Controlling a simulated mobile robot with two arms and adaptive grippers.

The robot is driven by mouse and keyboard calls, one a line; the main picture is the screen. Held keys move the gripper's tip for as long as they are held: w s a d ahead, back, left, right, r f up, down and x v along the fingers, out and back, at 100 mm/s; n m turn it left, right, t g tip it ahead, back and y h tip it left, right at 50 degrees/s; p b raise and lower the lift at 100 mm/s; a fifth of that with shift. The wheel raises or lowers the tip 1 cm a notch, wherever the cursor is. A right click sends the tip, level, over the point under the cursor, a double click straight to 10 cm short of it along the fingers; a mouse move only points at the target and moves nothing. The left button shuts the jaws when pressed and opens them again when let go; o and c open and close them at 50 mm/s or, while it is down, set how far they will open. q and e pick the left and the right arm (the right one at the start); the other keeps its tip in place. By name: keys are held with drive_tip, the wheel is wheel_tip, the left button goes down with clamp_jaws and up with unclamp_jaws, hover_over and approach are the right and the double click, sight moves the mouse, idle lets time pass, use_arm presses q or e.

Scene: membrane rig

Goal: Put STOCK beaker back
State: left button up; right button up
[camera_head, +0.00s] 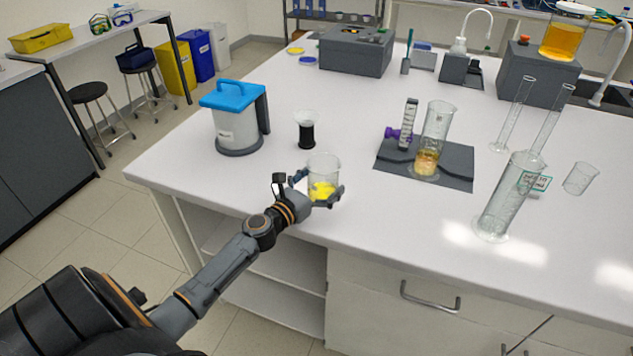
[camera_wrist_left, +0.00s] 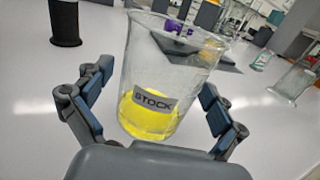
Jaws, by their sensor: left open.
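The STOCK beaker (camera_head: 323,176) is clear glass with yellow contents at the bottom. It stands near the front edge of the white bench. In the left wrist view the beaker (camera_wrist_left: 155,75) shows its STOCK label and stands between my gripper's fingers. My left gripper (camera_head: 318,190) is open around the beaker's lower part; its fingers (camera_wrist_left: 155,110) show a gap to the glass on both sides in the wrist view. My right gripper is not in view.
A black-based funnel-like vessel (camera_head: 306,130) and a blue-lidded container (camera_head: 236,118) stand behind and left. A dark mat (camera_head: 456,180) holds a cylinder with amber liquid (camera_head: 432,140). Tall glass cylinders (camera_head: 506,200) stand at the right. Bench between beaker and mat is clear.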

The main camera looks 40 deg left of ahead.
use_arm(q)
drive_tip(key=shift+s, duration=0.25)
drive_tip(key=s, duration=0.3)
drive_tip(key=s+b, duration=0.1)
drive_tip(key=s, duration=0.3)
drive_tip(key=s+b, duration=0.1)
drive_tip(key=s, duration=0.2)
drive_tip(key=shift+s+a, duration=0.4)
drive_tip(key=shift+s, duration=0.35)
